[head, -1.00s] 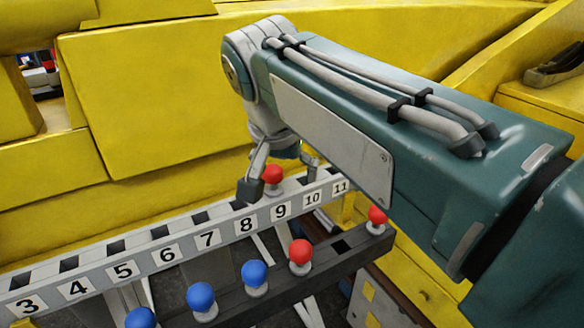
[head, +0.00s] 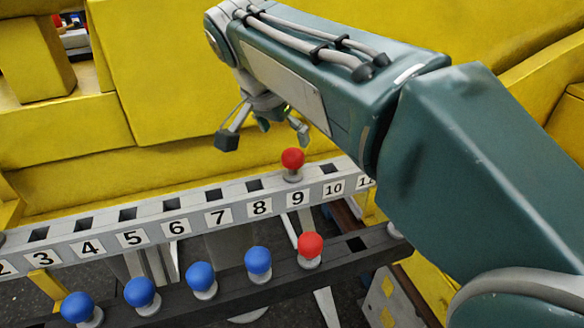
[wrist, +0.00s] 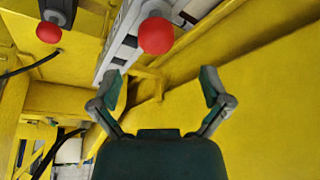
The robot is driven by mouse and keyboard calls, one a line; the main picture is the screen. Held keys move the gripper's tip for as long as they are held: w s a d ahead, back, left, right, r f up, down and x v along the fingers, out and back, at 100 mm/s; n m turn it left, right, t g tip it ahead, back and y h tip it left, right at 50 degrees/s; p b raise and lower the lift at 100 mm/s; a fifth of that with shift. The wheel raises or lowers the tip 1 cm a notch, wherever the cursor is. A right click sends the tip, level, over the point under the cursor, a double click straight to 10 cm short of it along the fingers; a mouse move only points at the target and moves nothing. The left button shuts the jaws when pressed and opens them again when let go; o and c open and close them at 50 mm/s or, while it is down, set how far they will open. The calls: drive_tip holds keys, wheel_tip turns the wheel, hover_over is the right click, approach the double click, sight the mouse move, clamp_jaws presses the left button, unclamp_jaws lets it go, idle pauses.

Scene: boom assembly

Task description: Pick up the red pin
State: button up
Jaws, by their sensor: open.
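A red pin (head: 293,160) with a round head stands upright in the grey numbered rail, behind the label 9. A second red pin (head: 310,245) stands in the dark rack in front, right of the blue pins. My gripper (head: 264,135) is open and empty, above and behind the rail, a little left of the pin at 9. In the wrist view a red pin (wrist: 156,36) on the pale rail lies beyond my open fingers (wrist: 161,88), apart from them. Another red pin (wrist: 48,32) shows at upper left.
Several blue pins (head: 201,278) stand in the dark rack (head: 240,297). The grey numbered rail (head: 158,230) has open square slots. A yellow boom body (head: 170,100) rises behind it. My arm hides the rail's right end.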

sight(296, 151)
drive_tip(key=shift+w+a+f, duration=0.1)
drive_tip(key=shift+f, duration=0.6)
drive_tip(key=d+f, duration=0.1)
drive_tip(key=w+d+f, duration=0.1)
drive_tip(key=f, duration=0.1)
drive_tip(key=shift+d+f, duration=0.2)
drive_tip(key=shift+f, duration=0.05)
drive_tip(key=shift+w+f, duration=0.2)
drive_tip(key=shift+f, duration=0.2)
drive_tip(key=shift+a, duration=0.6)
drive_tip(key=c, duration=1)
clamp_jaws()
drive_tip(key=shift+d, duration=0.35)
